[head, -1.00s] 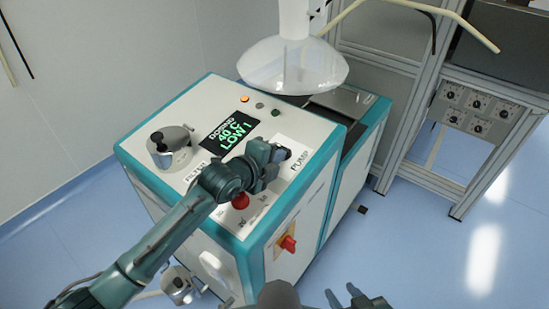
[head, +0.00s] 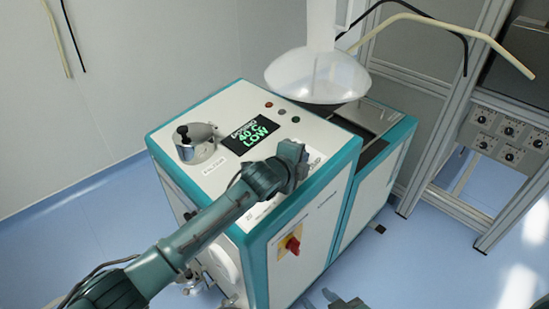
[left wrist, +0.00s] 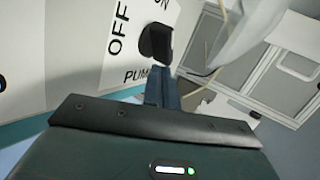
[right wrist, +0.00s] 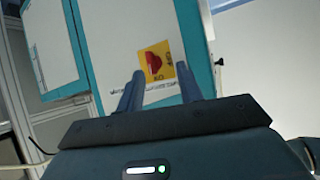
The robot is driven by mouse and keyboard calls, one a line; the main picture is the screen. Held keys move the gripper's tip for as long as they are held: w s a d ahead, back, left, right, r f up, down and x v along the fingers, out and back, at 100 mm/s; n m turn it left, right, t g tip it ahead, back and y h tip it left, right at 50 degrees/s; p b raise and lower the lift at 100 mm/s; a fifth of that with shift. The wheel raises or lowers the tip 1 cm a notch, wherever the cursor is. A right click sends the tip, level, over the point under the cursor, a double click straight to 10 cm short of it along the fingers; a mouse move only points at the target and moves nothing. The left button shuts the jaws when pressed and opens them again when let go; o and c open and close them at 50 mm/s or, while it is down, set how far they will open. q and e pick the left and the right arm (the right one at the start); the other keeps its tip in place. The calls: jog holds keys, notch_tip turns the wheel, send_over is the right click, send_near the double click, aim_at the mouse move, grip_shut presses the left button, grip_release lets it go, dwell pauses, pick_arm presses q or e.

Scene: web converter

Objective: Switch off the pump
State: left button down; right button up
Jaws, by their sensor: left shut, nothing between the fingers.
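In the head view my left gripper (head: 293,160) is over the machine's top panel and hides the switch. My right gripper (right wrist: 160,72) is open and empty, facing the machine's front; in the head view it shows at the bottom edge (head: 345,301).
A clear hopper (head: 318,76) stands behind. A metal frame is at right.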

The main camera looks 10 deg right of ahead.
pick_arm(q)
jog(key=shift+w+d+r, duration=0.15)
jog(key=shift+d, duration=0.35)
jog(key=shift+w+d+p, duration=0.15)
jog(key=shift+d+p, duration=0.15)
pick_arm(e)
jog(key=shift+s+d+f, duration=0.2)
jog(key=shift+s+f, duration=0.15)
jog(key=shift+f, duration=0.05)
jog(key=shift+w+a+r, duration=0.1)
jog(key=shift+w+r, duration=0.2)
jog(key=shift+r, duration=0.05)
pick_arm(q)
jog(key=shift+w, duration=0.1)
